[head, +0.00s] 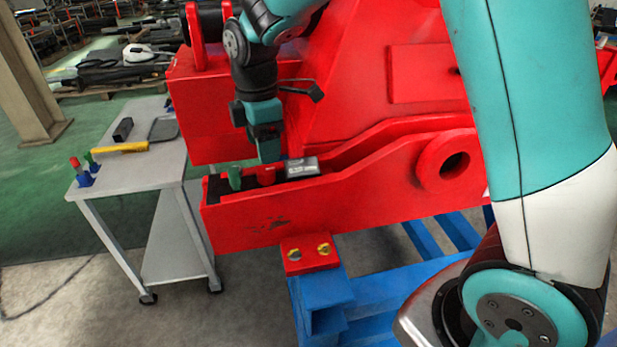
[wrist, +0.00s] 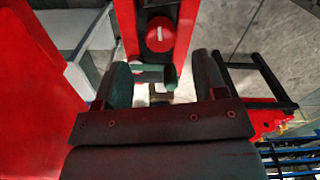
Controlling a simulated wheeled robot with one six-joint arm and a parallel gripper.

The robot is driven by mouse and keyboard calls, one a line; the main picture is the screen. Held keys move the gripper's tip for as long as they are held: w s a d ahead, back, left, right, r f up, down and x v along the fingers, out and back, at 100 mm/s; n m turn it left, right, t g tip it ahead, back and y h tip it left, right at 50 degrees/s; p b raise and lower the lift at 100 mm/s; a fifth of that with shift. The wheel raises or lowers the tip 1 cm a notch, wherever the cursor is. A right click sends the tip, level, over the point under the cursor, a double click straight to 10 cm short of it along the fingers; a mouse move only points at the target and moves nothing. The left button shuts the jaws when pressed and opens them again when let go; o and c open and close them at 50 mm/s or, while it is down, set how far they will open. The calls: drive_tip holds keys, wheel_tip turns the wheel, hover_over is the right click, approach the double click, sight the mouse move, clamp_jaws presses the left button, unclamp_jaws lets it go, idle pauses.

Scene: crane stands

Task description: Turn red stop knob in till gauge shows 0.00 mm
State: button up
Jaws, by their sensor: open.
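The red stop knob (head: 266,175) sits in the slot of the red crane stand, partly hidden behind my gripper in the head view. In the wrist view the red knob (wrist: 159,36) shows a round face with a white mark, beyond the fingertips. A green knob (head: 234,178) stands left of the red one. My gripper (head: 268,155) points down over the slot, open. In the wrist view a green part (wrist: 155,74) shows between its fingers; contact is unclear.
The red stand's side walls (head: 300,208) rise along both sides of the slot. A grey trolley (head: 145,172) at left holds a yellow-handled tool (head: 120,148) and small red, green and blue pieces. Blue supports (head: 335,297) stand below.

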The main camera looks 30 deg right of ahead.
sight(267, 172)
wheel_tip(267, 172, up, 11)
drive_tip(key=s+a+m+y+p, duration=0.2)
drive_tip(key=s+m, duration=0.3)
drive_tip(key=s, duration=0.7)
drive_tip(key=s+a+m+y+p, duration=0.2)
drive_tip(key=s+m, duration=0.2)
drive_tip(key=s, duration=0.8)
drive_tip(key=shift+s+a+f+m+p, duration=0.15)
drive_tip(key=shift+a+f+m+p, duration=0.1)
drive_tip(key=shift+a+m+p, duration=0.15)
